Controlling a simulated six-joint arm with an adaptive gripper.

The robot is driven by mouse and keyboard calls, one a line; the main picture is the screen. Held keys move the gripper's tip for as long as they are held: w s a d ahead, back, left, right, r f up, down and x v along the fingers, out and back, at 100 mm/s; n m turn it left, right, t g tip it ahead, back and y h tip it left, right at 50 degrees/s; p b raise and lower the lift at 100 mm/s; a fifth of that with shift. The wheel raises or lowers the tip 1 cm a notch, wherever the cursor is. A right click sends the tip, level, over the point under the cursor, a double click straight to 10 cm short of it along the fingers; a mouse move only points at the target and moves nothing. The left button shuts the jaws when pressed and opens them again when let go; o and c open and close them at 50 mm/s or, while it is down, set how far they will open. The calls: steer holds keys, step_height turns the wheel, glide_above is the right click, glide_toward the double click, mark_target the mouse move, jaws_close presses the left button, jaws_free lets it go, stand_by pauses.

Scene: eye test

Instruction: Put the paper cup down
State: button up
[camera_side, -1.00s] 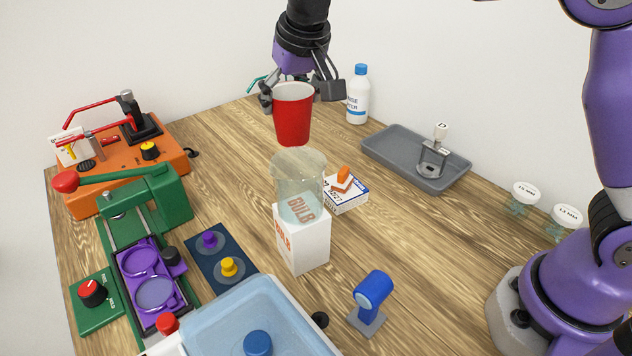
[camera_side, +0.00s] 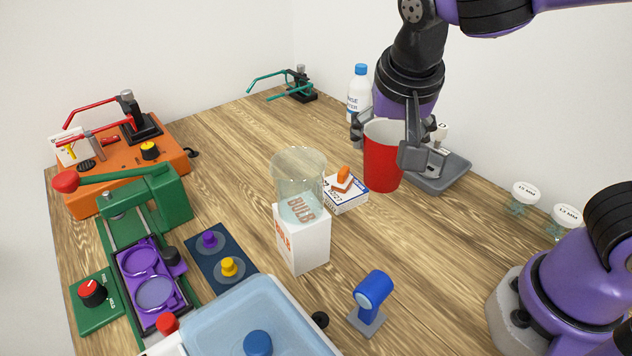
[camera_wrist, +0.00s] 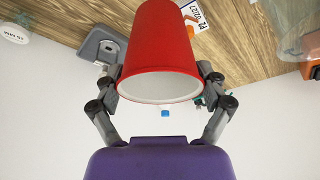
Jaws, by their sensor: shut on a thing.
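The red paper cup (camera_side: 382,158) with a white inside is upright in my gripper (camera_side: 388,140). In the side view it hides part of the grey tray. My gripper is shut on the cup, with one finger on either side of it. In the wrist view the cup (camera_wrist: 161,50) fills the middle, between the two fingers of my gripper (camera_wrist: 160,88). The cup's base shows no clear contact with the table in the side view, and I cannot tell its exact height.
The grey tray (camera_side: 452,172) holds a small stand with a white knob. A white box (camera_side: 302,238) carries a clear beaker (camera_side: 298,172). A small box (camera_side: 346,198) with an orange-handled item lies left of the cup. A rinse bottle (camera_side: 357,98) stands behind. Bare wood (camera_side: 440,260) lies in front.

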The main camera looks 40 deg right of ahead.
steer(key=s+f+m, duration=0.1)
steer(key=f, duration=0.2)
steer(key=s+a+f+m+g, duration=0.1)
steer(key=f+m, duration=0.1)
steer(key=f, duration=0.2)
steer(key=s+a+f+m+h, duration=0.1)
steer(key=s+f+m, duration=0.1)
steer(key=f, duration=0.2)
steer(key=shift+f+g, duration=0.25)
steer(key=shift+g, duration=0.05)
steer(key=shift+f, duration=0.15)
steer(key=o, duration=0.5)
